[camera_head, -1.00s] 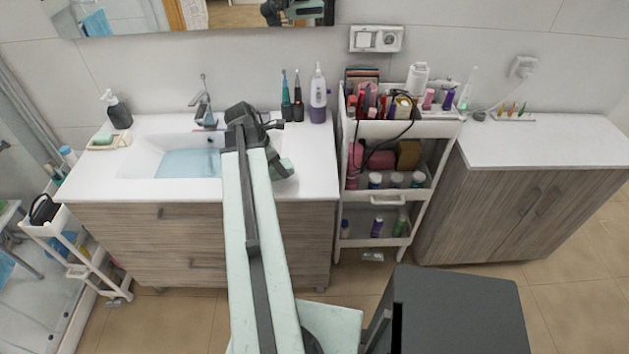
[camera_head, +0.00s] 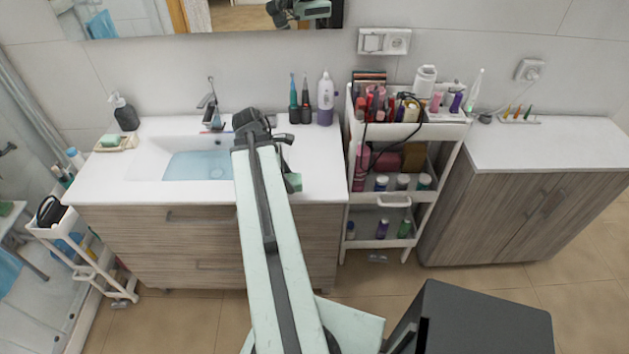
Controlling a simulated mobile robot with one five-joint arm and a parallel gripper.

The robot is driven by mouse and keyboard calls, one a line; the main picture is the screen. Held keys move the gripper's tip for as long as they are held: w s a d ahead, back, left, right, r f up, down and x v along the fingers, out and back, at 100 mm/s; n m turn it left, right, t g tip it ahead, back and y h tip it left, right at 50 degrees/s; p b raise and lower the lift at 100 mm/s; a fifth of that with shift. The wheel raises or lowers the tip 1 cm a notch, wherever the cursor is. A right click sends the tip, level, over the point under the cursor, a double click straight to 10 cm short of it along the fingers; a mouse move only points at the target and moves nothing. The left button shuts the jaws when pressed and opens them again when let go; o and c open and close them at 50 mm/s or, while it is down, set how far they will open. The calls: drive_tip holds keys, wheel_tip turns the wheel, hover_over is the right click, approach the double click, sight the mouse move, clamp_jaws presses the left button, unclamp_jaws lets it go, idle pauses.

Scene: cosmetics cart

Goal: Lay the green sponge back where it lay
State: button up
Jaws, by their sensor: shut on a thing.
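My arm rises from the bottom of the view and bends at a dark joint above the washbasin counter. My gripper (camera_head: 286,168) is mostly hidden behind my own arm, over the right part of the counter. A small green piece (camera_head: 293,183) shows at the arm's right edge. It seems to be the green sponge held in my shut gripper, but it is too covered to be certain. Another green block (camera_head: 109,140) lies on a tan dish (camera_head: 128,143) at the counter's left end. Pink and brown blocks (camera_head: 413,156) stand on the cart's middle shelf.
The white cart (camera_head: 393,200) stands between the washbasin cabinet and the right cabinet (camera_head: 545,145). Its top tray is crowded, and a dark cable hangs from it. Two toothbrushes and a bottle (camera_head: 325,100) stand at the counter's back right. The basin (camera_head: 200,166) holds water.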

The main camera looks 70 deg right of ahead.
drive_tip(key=w+a+m, duration=0.1)
drive_tip(key=w+a, duration=0.2)
drive_tip(key=a, duration=0.3)
drive_tip(key=b, duration=0.1)
hover_over(319, 183)
drive_tip(key=w+a, duration=0.1)
drive_tip(key=w, duration=0.1)
drive_tip(key=shift+s+a+f, duration=0.1)
drive_tip(key=shift+s+f, duration=0.05)
drive_tip(key=shift+f, duration=0.25)
drive_tip(key=f+b, duration=0.4)
drive_tip(key=shift+s+d, duration=0.2)
drive_tip(key=shift+d, duration=0.05)
drive_tip(key=shift+r, duration=0.2)
drive_tip(key=shift+f, duration=0.15)
drive_tip(key=o, duration=1.2)
